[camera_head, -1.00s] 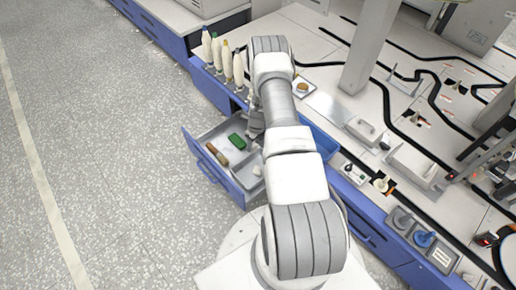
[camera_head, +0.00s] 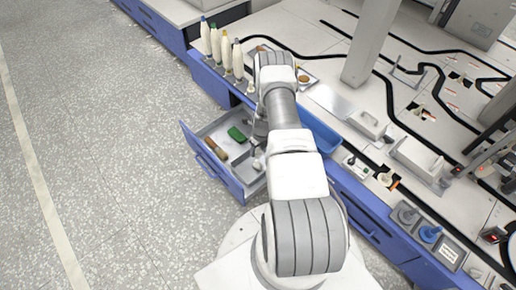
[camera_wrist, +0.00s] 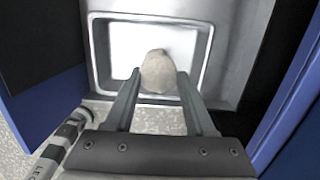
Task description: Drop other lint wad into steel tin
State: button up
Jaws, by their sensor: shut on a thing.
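My gripper (camera_wrist: 158,90) is shut on a pale beige lint wad (camera_wrist: 157,72), held between the fingertips. Beyond the wad in the wrist view is a rectangular, rounded-corner container (camera_wrist: 207,45) with a grey metal-like rim and a bright floor. It looks like the steel tin, but I cannot be sure. The wad overlaps its near part in the view; its height above the floor is unclear. In the head view my gripper is over the front right of the open drawer (camera_head: 228,182), partly hidden by my arm.
The drawer also holds a green item (camera_head: 237,133) and a brown item (camera_head: 215,149). Several cream bobbins (camera_head: 226,50) stand at the bench's left edge. Open floor lies to the left.

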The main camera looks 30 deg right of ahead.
aim_at(261, 154)
jog(key=o, duration=1.4)
jog(key=shift+r, duration=0.2)
jog(key=r+p, duration=0.2)
jog(key=r, duration=0.3)
jog(key=s+r+p, duration=0.1)
jog(key=r+p, duration=0.1)
jog(key=r, duration=0.4)
jog(key=s+r+p, duration=0.1)
jog(key=r+p, duration=0.1)
jog(key=r, duration=0.4)
jog(key=shift+d+p, duration=0.1)
jog(key=shift+p, duration=0.2)
